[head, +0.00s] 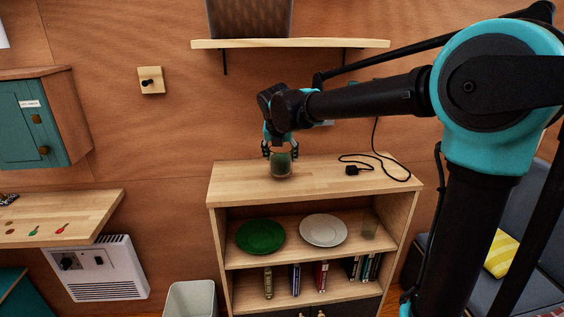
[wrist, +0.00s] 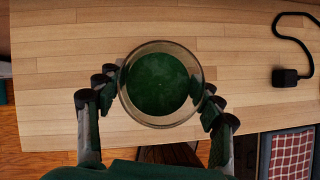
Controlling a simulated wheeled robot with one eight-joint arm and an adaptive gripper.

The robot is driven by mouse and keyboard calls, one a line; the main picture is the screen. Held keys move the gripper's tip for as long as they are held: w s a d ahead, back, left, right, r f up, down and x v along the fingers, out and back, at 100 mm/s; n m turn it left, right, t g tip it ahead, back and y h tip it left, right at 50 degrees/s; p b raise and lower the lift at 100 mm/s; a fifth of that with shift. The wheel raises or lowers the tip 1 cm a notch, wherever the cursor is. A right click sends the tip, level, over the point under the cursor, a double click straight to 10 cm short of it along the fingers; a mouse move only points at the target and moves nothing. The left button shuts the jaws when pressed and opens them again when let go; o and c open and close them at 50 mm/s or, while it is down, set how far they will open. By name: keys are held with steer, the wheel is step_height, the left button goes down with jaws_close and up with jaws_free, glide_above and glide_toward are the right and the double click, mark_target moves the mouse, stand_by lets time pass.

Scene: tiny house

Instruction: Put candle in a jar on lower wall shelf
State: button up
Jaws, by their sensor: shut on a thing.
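The candle in a jar (head: 281,163) is a clear glass with dark green wax. My gripper (head: 280,150) is shut on it from above, over the top of the wooden shelf unit. In the wrist view the jar (wrist: 160,84) sits between the two fingers of my gripper (wrist: 160,95), and its round rim faces the camera. I cannot tell whether the jar's base touches the wooden top. A wall shelf (head: 290,43) on brackets is higher up, above my arm, with a dark box-like object on it.
The shelf unit's top (head: 235,183) also bears a black plug with cable (head: 352,170). Below are a green plate (head: 260,237), a white plate (head: 323,230), a glass (head: 369,225) and several books. A teal wall cabinet (head: 25,120) hangs at left, above a wooden counter (head: 95,205).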

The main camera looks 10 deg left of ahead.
steer(key=shift+f, duration=1.15)
steer(key=shift+f, duration=0.15)
steer(key=o, duration=1.5)
steer(key=shift+o, duration=0.2)
steer(key=v, duration=1.2)
